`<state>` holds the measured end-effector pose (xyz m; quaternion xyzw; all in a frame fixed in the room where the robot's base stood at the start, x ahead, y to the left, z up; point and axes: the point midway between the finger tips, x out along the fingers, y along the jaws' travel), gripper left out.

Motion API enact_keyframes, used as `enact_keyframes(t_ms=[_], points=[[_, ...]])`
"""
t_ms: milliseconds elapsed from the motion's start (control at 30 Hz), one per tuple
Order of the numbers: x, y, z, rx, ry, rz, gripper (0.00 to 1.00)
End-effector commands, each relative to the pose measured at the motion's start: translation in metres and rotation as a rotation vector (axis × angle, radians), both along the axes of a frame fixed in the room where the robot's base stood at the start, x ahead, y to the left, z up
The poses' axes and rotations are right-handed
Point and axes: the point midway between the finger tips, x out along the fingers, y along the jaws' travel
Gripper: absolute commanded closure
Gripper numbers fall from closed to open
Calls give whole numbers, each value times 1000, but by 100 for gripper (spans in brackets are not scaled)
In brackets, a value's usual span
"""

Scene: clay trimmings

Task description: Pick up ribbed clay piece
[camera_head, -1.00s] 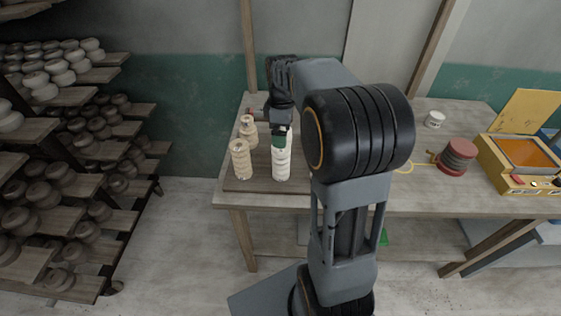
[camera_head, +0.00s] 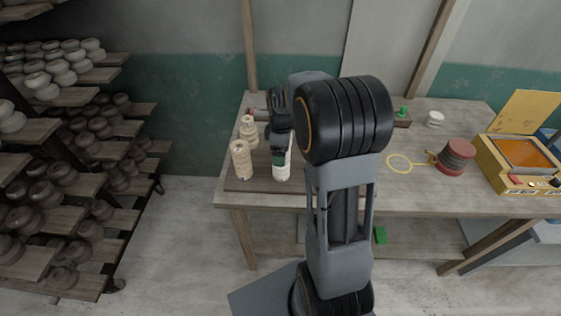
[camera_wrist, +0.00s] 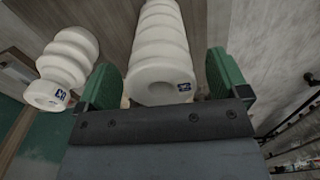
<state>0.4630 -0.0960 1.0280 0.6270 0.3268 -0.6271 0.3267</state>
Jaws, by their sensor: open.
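A pale ribbed clay piece (camera_head: 283,171) stands on a board on the workbench, partly hidden by my gripper (camera_head: 279,158). In the wrist view this ribbed piece (camera_wrist: 160,45) lies between the two green fingers of my gripper (camera_wrist: 163,80). The jaws are open, with one finger on each side of it; I cannot tell whether either touches it. A second ribbed piece (camera_head: 241,160), more tan, stands just to the left. It may be the one at the left of the wrist view (camera_wrist: 68,62). Another tan ribbed piece (camera_head: 248,128) stands behind.
The workbench (camera_head: 430,195) also holds a yellow wire loop (camera_head: 399,163), a red spool-like object (camera_head: 456,156), a white cup (camera_head: 435,119) and a yellow box (camera_head: 515,165). Shelves of clay pieces (camera_head: 60,75) stand at the left. The bench's front middle is clear.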

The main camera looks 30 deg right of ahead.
Motion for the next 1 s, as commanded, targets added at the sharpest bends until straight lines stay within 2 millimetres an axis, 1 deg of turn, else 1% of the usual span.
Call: enact_keyframes(t_ms=[33,67,1000], points=[[0,0,0,0,0,0,7],[0,0,0,0,0,0,10],[0,0,1,-1,-1,0,100]])
